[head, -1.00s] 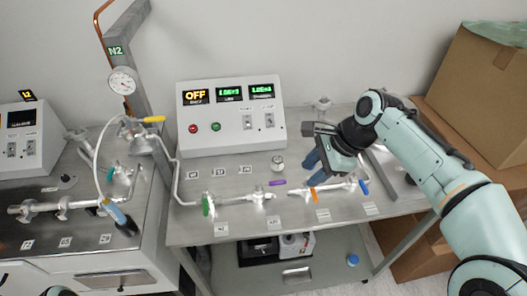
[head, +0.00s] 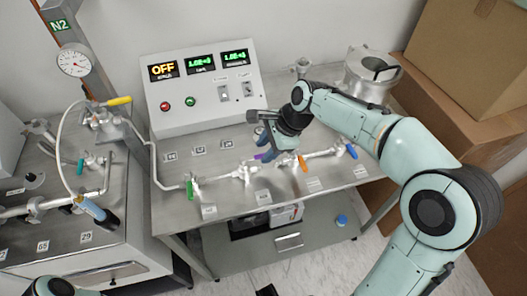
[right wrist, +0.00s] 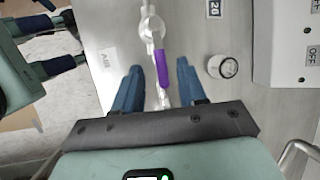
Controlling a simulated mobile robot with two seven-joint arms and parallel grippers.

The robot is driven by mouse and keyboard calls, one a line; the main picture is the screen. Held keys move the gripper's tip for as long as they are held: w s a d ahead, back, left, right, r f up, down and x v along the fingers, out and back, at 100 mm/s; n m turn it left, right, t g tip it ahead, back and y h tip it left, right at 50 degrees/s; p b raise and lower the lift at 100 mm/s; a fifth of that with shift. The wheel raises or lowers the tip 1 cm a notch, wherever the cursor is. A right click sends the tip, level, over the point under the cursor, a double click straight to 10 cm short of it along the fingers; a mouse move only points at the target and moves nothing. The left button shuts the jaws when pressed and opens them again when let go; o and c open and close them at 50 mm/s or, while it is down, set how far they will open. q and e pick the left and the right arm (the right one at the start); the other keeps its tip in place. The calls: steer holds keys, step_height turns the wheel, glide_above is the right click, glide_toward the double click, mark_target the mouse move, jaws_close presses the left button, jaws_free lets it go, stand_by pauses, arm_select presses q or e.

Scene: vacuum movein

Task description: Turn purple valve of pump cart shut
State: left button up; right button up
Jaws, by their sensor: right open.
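The purple valve handle (right wrist: 163,68) shows in the right wrist view, on a metal pipe fitting of the pump cart (head: 226,207). It lies between and just beyond the blue fingertips of my right gripper (right wrist: 158,70), which is open and holds nothing. In the head view the purple handle (head: 268,155) is partly hidden by the right gripper (head: 262,145), which is above the pipe line. Whether a finger touches the handle I cannot tell.
On the same pipe line are a green valve (head: 189,189), an orange valve (head: 302,163) and a blue valve (head: 351,151). The control box (head: 205,88) stands behind. A round gauge (right wrist: 222,66) is right of the gripper. Cardboard boxes (head: 475,50) stand at the right.

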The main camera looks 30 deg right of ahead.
steer(key=shift+x, duration=0.95)
steer(key=shift+c, duration=0.3)
jaws_close()
